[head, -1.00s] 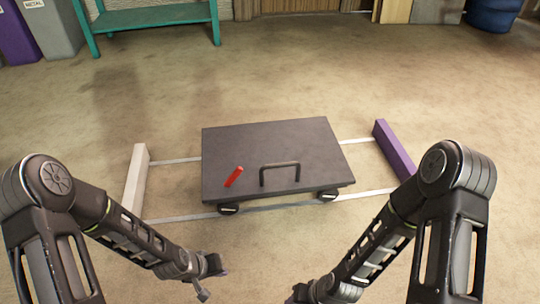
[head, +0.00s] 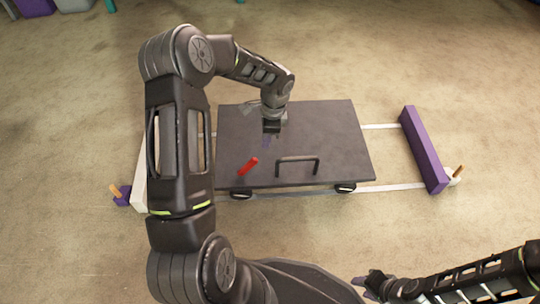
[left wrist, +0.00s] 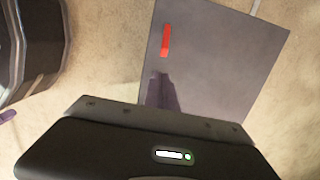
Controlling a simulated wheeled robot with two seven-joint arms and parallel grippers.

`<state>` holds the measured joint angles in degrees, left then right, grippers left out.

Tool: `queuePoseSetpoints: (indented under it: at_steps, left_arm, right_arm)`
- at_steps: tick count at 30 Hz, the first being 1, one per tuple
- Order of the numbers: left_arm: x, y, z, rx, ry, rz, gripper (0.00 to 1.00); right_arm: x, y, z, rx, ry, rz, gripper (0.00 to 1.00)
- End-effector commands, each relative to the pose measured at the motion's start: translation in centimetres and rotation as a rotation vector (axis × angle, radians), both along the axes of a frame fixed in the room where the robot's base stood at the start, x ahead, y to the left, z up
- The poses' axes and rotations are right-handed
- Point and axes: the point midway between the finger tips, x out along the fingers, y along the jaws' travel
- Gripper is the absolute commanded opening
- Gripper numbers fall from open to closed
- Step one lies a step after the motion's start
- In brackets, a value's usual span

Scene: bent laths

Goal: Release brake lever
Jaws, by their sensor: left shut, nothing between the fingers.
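The red brake lever (head: 248,167) slants up from the front left part of the dark cart deck (head: 335,125). It also shows in the left wrist view (left wrist: 165,41), near the deck's left edge. My left gripper (head: 267,143) is over the deck, behind the lever and a little to its right, pointing down. It is shut and empty, and apart from the lever; its purple fingers (left wrist: 163,92) show below the lever in the left wrist view. My right gripper (head: 362,281) is low at the front, away from the cart; its jaws are too small to judge.
A black handle (head: 298,160) stands right of the lever. The cart sits on two pale rails (head: 395,187) between a purple beam (head: 424,150) and a white beam (head: 140,170), partly hidden by my left arm. Small wooden pegs (head: 459,172) stand outside both beams.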

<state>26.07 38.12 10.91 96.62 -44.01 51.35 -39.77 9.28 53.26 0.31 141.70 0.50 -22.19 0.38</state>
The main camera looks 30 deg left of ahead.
Motion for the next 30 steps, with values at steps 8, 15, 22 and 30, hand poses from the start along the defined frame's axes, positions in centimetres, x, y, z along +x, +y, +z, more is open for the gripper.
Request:
queuePoseSetpoints:
  at_steps: [8,15,22,30]
  left_arm:
    - [0.0,-0.1,-0.1,-0.002,-0.002,0.001,0.00]
    - [-0.1,0.1,-1.9,-0.002,-0.002,0.002,0.00]
    - [-0.4,0.4,-5.7,-0.003,0.000,0.002,0.00]
    - [-0.7,0.8,-9.4,-0.003,-0.003,0.003,0.00]
  right_arm:
    - [0.0,0.0,0.0,0.000,-0.001,0.000,0.36]
    - [0.1,0.0,-0.9,-0.001,-0.003,-0.002,0.36]
    - [0.4,0.0,-2.8,-0.002,-0.010,-0.006,0.36]
    - [0.8,0.0,-4.3,-0.002,-0.017,-0.009,0.36]
